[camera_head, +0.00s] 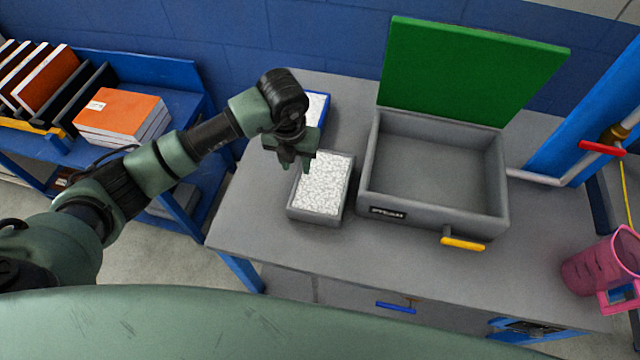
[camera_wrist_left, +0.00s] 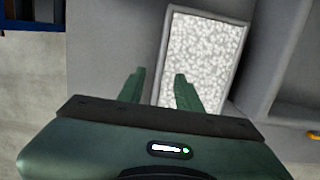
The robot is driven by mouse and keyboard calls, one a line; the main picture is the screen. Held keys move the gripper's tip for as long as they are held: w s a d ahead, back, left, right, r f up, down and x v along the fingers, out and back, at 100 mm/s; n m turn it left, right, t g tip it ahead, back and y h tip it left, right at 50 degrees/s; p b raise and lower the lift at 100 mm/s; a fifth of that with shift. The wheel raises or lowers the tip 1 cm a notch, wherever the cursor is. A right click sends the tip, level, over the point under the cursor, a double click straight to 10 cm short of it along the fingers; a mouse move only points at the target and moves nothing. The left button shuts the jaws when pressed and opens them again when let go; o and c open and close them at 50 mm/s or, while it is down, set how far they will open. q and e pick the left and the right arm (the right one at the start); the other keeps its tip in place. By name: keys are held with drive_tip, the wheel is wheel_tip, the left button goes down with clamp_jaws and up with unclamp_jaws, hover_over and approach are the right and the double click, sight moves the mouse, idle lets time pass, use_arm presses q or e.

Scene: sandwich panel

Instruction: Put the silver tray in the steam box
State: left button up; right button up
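The silver tray (camera_head: 320,190) is a grey rectangular tray filled with white granules. It sits on the grey table just left of the steam box. It also shows in the left wrist view (camera_wrist_left: 205,55). The steam box (camera_head: 440,165) is a grey open box with a label on its front, and its green lid (camera_head: 470,70) stands raised at the back. The inside of the box is empty. My left gripper (camera_head: 297,168) is open above the tray's left edge. My right gripper is not seen.
A blue-rimmed tray (camera_head: 318,106) with white content stands behind my left gripper. A yellow handle (camera_head: 462,244) sticks out from the box front. A pink jug (camera_head: 602,265) stands at the table's right edge. A blue shelf (camera_head: 190,100) with orange books is on the left.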

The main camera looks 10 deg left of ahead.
sight(299, 175)
use_arm(q)
drive_tip(key=f, duration=0.1)
drive_tip(key=f+p, duration=0.1)
drive_tip(key=f, duration=0.2)
drive_tip(key=shift+w+f+p, duration=0.25)
drive_tip(key=shift+p, duration=0.15)
drive_tip(key=shift+f, duration=0.3)
clamp_jaws()
drive_tip(key=shift+w+r, duration=0.1)
idle(0.6)
